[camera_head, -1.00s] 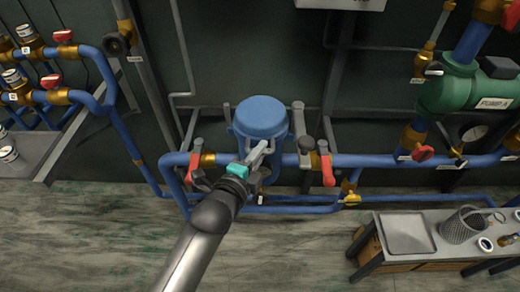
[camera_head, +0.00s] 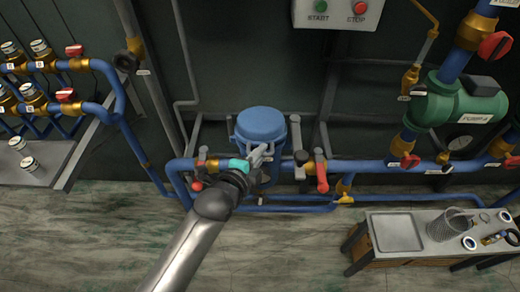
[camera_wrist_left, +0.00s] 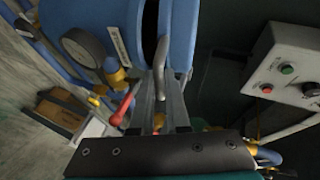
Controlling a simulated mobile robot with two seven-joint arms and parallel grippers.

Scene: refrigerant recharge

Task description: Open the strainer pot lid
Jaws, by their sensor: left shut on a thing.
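The strainer pot's blue domed lid (camera_head: 262,123) sits on top of the blue pot (camera_head: 232,134) in the middle of the head view. My left gripper (camera_head: 262,152) reaches the front of the pot, just below the lid's edge. In the left wrist view the gripper (camera_wrist_left: 160,95) is shut on a grey curved metal handle (camera_wrist_left: 178,45) beside the lid. The lid (camera_wrist_left: 178,28) shows there next to a dark gap, with the pot body (camera_wrist_left: 120,20) across it. The head view does not show whether the lid is raised. My right gripper is not in view.
Blue pipes with red-handled valves (camera_head: 321,178) flank the pot. A pressure gauge (camera_wrist_left: 85,48) is close by. A green pump (camera_head: 455,103) is at the right. A low bench (camera_head: 398,230) with a tray and basket stands front right. A start/stop box (camera_head: 338,12) hangs above.

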